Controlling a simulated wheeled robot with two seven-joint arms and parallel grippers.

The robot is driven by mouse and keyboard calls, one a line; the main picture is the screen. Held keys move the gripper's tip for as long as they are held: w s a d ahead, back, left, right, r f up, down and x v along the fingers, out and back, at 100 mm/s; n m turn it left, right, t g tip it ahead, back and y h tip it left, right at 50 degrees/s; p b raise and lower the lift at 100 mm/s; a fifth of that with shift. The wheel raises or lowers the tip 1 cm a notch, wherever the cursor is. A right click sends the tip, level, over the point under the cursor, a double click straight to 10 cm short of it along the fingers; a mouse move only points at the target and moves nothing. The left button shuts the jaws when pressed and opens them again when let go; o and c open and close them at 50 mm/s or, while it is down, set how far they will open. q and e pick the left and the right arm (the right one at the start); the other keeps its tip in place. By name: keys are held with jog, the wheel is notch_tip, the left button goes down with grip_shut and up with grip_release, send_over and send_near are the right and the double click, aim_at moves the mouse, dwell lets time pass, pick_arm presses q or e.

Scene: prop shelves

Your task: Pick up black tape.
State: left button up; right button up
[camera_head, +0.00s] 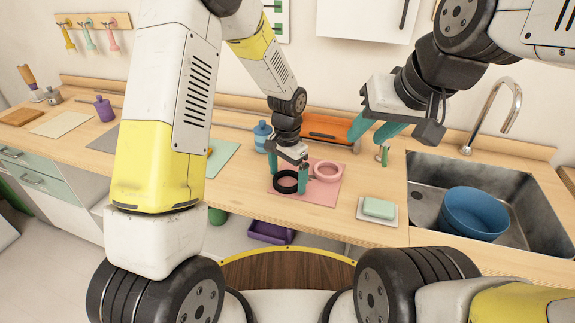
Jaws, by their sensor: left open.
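The black tape (287,190), a dark ring, lies on a pink mat (315,196) on the wooden counter. My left gripper (288,177) points down over it, open, with one teal finger at the ring's left side and the other at its right. I cannot tell whether the fingers touch the tape. A pink tape ring (328,178) lies just to the right on the same mat. My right gripper (374,137) is open and empty, raised above the counter to the right.
A soap dish with green soap (379,208) is at the right of the mat. A sink with a blue bowl (474,214) lies further right. A blue bottle (262,137) and an orange box (329,127) stand behind. Bare counter lies in front of the mat.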

pick_arm(q)
jog(key=shift+c, duration=0.3)
jog(key=c, duration=1.4)
jog(key=shift+r, duration=0.1)
